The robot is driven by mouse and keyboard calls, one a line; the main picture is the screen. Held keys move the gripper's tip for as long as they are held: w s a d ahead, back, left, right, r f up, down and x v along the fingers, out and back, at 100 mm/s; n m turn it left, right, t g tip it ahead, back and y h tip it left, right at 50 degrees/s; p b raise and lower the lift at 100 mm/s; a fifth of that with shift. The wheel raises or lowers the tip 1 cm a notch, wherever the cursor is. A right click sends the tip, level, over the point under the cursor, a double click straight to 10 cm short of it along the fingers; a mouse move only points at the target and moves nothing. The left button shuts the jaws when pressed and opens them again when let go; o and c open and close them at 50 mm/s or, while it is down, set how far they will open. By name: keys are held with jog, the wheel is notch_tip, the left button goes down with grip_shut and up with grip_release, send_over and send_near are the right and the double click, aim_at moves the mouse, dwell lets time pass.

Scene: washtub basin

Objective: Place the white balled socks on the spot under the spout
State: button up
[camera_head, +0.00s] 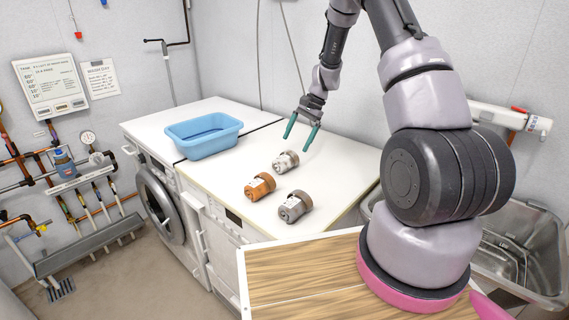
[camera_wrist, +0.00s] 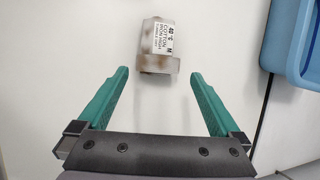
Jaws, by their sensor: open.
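The white balled socks (camera_head: 286,161), mottled with brown-grey, lie on the white worktop (camera_head: 345,172), behind two other sock balls. My gripper (camera_head: 299,139) is open and empty, above and slightly to the right of them in the head view. In the wrist view a pale, brown-mottled bundle with a white printed label (camera_wrist: 161,47) lies ahead of the open fingers (camera_wrist: 158,72), roughly centred between them. It appears to be the white socks. I cannot clearly make out the spout or the spot under it.
An orange sock ball (camera_head: 260,187) and a grey-brown one (camera_head: 295,206) lie nearby on the worktop. A blue tub (camera_head: 205,135) stands to the left; its edge shows in the wrist view (camera_wrist: 290,40). A metal sink (camera_head: 522,262) is at right, beyond a wooden board (camera_head: 300,275).

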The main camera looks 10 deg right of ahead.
aim_at(291, 153)
jog(key=x, duration=0.7)
jog(key=shift+d+f, duration=0.2)
jog(key=c, duration=1.3)
jog(key=shift+r, duration=0.15)
